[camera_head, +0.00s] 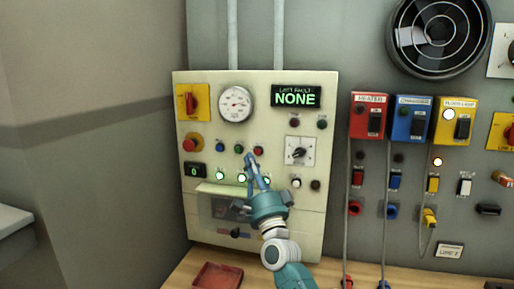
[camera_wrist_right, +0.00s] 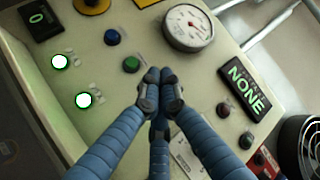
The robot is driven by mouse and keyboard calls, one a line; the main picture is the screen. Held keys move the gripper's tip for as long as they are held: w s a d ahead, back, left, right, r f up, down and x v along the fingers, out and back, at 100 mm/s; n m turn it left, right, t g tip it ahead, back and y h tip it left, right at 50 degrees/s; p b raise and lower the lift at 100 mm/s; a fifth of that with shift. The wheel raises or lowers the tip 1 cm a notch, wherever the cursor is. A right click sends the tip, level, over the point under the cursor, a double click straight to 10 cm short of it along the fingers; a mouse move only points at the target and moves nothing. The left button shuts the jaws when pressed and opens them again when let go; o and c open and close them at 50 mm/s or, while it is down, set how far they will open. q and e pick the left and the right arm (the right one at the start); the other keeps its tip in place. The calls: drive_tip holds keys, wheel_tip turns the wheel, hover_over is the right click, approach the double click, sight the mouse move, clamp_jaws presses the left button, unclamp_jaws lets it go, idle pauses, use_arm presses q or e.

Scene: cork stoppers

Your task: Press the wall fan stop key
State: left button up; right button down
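A cream control panel (camera_head: 188,222) on the wall carries a blue button (camera_head: 220,147), a green button (camera_head: 238,149) and a red button (camera_head: 258,151) in a row. Their small labels are unreadable, so I cannot tell which is the fan stop key. My right gripper (camera_head: 250,160) has its fingers together, with the tips just below and left of the red button. In the right wrist view the fingertips (camera_wrist_right: 156,76) are beside the green button (camera_wrist_right: 131,63); the red button is hidden behind them. I cannot tell whether they touch the panel. My left gripper is out of view.
The wall fan (camera_head: 438,36) is at the upper right. A gauge (camera_head: 236,103) and a display reading NONE (camera_head: 296,97) sit above the buttons. Lit white-green buttons (camera_head: 220,176) are below. Red, blue and yellow switch boxes (camera_head: 411,119) stand to the right.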

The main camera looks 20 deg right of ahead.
drive_tip(key=shift+s+a+p, duration=0.4)
drive_tip(key=shift+s+a, duration=0.1)
drive_tip(key=shift+s, duration=0.3)
drive_tip(key=shift+f, duration=0.15)
